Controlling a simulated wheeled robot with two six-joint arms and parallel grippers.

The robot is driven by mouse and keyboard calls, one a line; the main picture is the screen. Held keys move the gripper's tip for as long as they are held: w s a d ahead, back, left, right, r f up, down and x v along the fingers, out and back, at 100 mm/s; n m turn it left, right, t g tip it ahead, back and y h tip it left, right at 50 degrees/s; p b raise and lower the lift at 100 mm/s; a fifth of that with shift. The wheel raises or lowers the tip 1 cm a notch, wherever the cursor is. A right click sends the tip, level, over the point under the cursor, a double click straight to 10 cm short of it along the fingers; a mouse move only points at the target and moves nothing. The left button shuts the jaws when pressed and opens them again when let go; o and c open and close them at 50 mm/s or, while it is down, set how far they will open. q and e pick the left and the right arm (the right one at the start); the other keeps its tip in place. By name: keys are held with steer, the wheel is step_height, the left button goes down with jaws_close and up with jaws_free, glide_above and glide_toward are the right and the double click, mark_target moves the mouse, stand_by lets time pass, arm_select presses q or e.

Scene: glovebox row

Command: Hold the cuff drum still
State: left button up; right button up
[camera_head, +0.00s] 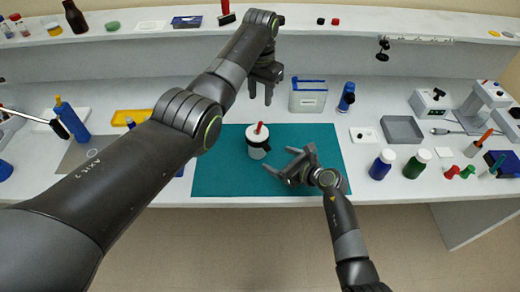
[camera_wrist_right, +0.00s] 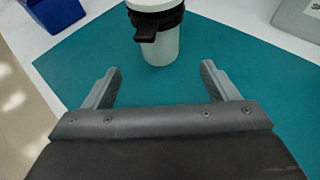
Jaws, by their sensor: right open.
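The cuff drum (camera_head: 257,146) stands upright on the teal mat (camera_head: 215,172). It is a white cylinder with a black band, a black tab at its side and a red piece on top. In the right wrist view the drum (camera_wrist_right: 160,48) stands ahead of the fingers, its top cut off by the frame. My right gripper (camera_head: 282,172) is open and empty, low over the mat to the right of the drum, apart from it. My left gripper (camera_head: 260,92) is above and behind the drum, apart from it. Its fingers appear spread, with nothing between them.
A clear box (camera_head: 308,98) and a blue bottle (camera_head: 346,97) stand behind the mat. A yellow tray (camera_head: 133,117) lies left. The mat around the drum is clear.

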mark_target(258, 149)
steer(key=shift+x, duration=5.75)
steer(key=c, duration=1.1)
steer(key=shift+c, duration=0.2)
